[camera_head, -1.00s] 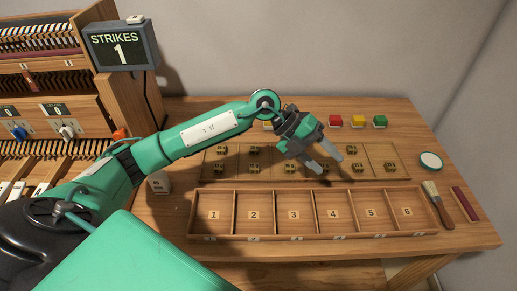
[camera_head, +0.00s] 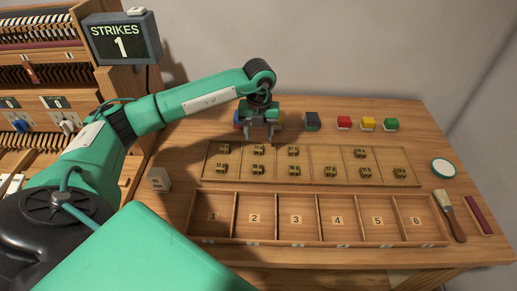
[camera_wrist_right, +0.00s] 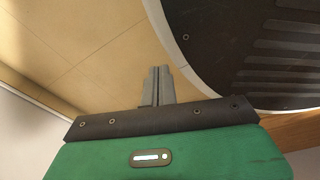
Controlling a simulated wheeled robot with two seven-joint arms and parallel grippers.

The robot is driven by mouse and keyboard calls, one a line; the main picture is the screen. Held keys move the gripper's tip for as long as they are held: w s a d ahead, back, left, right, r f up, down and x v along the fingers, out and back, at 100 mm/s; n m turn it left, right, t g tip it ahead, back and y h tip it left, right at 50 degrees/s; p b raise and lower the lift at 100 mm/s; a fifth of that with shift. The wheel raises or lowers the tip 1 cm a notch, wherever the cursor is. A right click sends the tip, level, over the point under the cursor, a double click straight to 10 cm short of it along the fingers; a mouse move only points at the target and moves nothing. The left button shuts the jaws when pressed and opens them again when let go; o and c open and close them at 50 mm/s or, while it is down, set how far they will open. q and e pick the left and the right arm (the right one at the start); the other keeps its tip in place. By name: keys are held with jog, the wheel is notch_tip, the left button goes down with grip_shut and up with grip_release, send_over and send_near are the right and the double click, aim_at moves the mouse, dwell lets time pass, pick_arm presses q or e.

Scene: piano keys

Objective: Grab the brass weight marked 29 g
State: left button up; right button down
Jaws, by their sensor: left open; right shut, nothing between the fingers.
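Several small brass weights sit in two rows in a shallow wooden tray (camera_head: 325,155) in the head view. Among them are a back-row weight (camera_head: 293,150) and a front-row weight (camera_head: 257,169). Their marks are too small to read, so I cannot tell which is 29 g. My left gripper (camera_head: 259,134) points down with its fingers apart and empty, just behind the tray's left part and above the weights' back row in the picture. My right gripper (camera_wrist_right: 155,87) is shut and empty in the right wrist view, over a tan tiled surface; it is not in the head view.
A box with numbered compartments (camera_head: 318,242) lies in front of the tray. A brush (camera_head: 451,215) and round white-topped dish (camera_head: 443,168) are at right. A STRIKES display (camera_head: 122,38) reads 1.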

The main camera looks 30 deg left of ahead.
aim_at(258, 148)
pick_arm(q)
jog(key=f, duration=0.3)
jog(key=f+p, duration=0.1)
jog(key=f, duration=0.1)
jog(key=shift+w+a+f, duration=0.2)
jog(key=shift+a+f, duration=0.05)
jog(key=shift+f, duration=0.35)
pick_arm(e)
jog(key=shift+s+d, duration=0.25)
jog(key=shift+s, duration=0.65)
pick_arm(q)
jog(key=shift+c, duration=0.4)
jog(key=c, duration=1)
pick_arm(e)
jog(key=shift+w+a+r, duration=0.1)
jog(key=shift+w+a, duration=0.1)
jog(key=shift+a, duration=0.05)
